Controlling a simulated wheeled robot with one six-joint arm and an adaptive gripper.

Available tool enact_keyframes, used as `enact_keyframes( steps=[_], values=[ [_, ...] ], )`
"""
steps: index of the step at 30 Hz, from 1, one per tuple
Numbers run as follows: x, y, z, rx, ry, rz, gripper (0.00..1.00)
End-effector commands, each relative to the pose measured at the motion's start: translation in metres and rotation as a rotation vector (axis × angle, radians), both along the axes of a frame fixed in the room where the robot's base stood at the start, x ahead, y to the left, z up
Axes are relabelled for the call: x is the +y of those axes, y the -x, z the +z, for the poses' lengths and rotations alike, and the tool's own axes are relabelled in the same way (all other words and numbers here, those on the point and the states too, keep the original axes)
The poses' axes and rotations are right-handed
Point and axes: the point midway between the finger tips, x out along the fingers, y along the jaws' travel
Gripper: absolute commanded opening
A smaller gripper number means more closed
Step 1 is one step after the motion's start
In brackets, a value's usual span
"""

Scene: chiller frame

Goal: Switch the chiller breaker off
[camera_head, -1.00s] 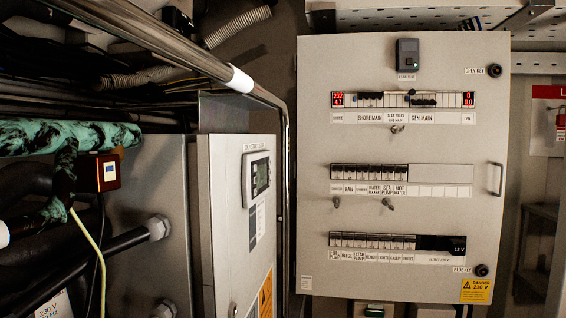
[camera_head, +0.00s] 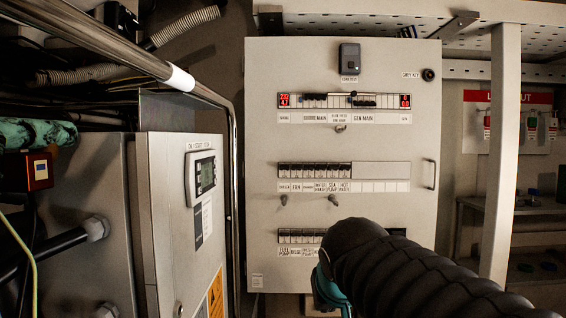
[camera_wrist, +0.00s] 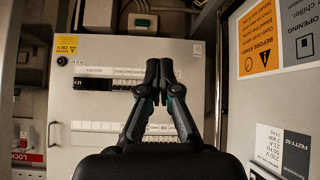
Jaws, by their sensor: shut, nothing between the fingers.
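The grey breaker panel (camera_head: 400,130) stands upright in the head view, with three rows of switches. The middle breaker row (camera_head: 314,170) has several dark levers at its left. The label under its leftmost breaker (camera_head: 283,169) is too small to read surely. Whether that lever is up or down I cannot tell. In the wrist view the panel (camera_wrist: 85,155) appears turned over. My gripper (camera_wrist: 159,68) is shut and empty in front of the panel. Contact cannot be told. In the head view my dark arm covers the panel's lower right, and my fingertips are hidden.
A grey cabinet with a small display (camera_head: 205,175) stands left of the panel, and a metal rail (camera_head: 180,80) runs beside it. A lockout board (camera_head: 520,120) and a post (camera_head: 497,160) are at the right.

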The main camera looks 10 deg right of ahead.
Motion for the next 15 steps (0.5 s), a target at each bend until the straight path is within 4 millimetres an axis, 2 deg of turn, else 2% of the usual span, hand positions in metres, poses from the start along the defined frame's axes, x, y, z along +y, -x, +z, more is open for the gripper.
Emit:
enact_keyframes(
  steps=[1, 3, 9, 12, 15],
  values=[
    [0.001, -0.030, 0.024, -0.048, 0.010, -0.009, 0.00],
    [0.002, -0.067, 0.056, -0.120, 0.019, -0.024, 0.00],
    [0.011, -0.165, 0.143, -0.330, 0.033, -0.056, 0.00],
    [0.018, -0.205, 0.178, -0.425, 0.033, -0.067, 0.00],
    [0.025, -0.234, 0.205, -0.504, 0.029, -0.073, 0.00]
  ],
)
